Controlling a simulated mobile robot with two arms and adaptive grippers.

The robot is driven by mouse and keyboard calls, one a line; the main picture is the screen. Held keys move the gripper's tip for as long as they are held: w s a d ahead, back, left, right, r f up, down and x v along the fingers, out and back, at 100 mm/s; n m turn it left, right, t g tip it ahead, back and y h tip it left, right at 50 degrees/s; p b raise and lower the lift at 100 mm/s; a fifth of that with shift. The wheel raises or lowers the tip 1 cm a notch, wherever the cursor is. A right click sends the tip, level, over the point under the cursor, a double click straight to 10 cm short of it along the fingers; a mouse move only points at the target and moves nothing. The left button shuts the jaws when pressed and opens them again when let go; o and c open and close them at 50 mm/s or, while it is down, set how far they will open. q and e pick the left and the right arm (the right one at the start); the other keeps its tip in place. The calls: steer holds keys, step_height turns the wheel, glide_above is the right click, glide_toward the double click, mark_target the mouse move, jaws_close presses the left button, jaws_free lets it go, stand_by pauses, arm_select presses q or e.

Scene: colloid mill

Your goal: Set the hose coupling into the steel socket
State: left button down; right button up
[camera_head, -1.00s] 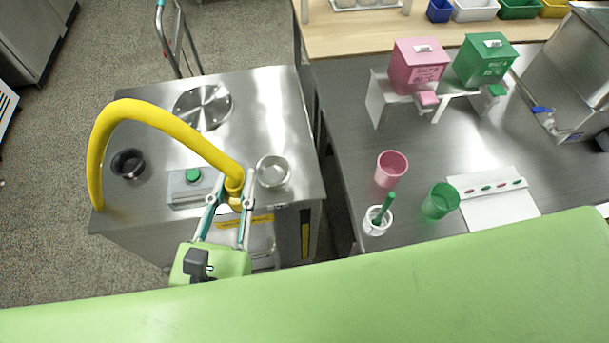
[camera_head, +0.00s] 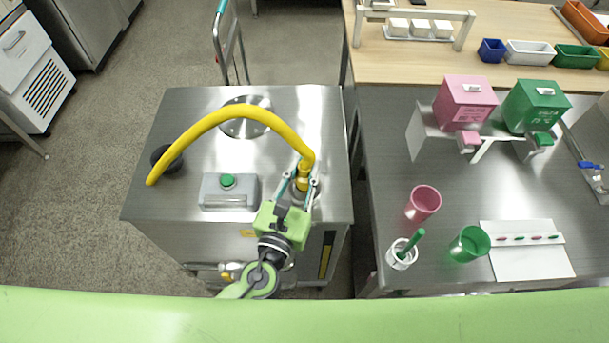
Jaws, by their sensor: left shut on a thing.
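The yellow hose (camera_head: 232,110) arches over the steel cabinet top. Its brass-yellow coupling (camera_head: 303,181) points down at the hose's right end. My left gripper (camera_head: 302,186) is shut on the coupling and holds it over the steel socket (camera_head: 316,195) near the cabinet's right edge. The fingers and coupling hide most of the socket, so I cannot tell whether the coupling is inside it or just above. My right gripper is out of view.
A grey box with a green button (camera_head: 228,182) stands left of the gripper on the cabinet top. A round steel disc (camera_head: 245,128) lies behind under the hose. The right-hand bench holds a pink cup (camera_head: 423,203), a green cup (camera_head: 469,244) and a white mortar (camera_head: 402,254).

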arm_select(q)
step_height(320, 180, down, 2)
steer(key=shift+f, duration=0.2)
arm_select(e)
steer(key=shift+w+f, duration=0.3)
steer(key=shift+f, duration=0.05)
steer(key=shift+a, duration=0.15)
arm_select(q)
steer(key=shift+s+f, duration=0.1)
steer(key=shift+f, duration=0.05)
steer(key=c, duration=2.2)
jaws_free()
steer(key=shift+f+b, duration=0.1)
steer(key=shift+b, duration=0.25)
steer(key=o, duration=0.4)
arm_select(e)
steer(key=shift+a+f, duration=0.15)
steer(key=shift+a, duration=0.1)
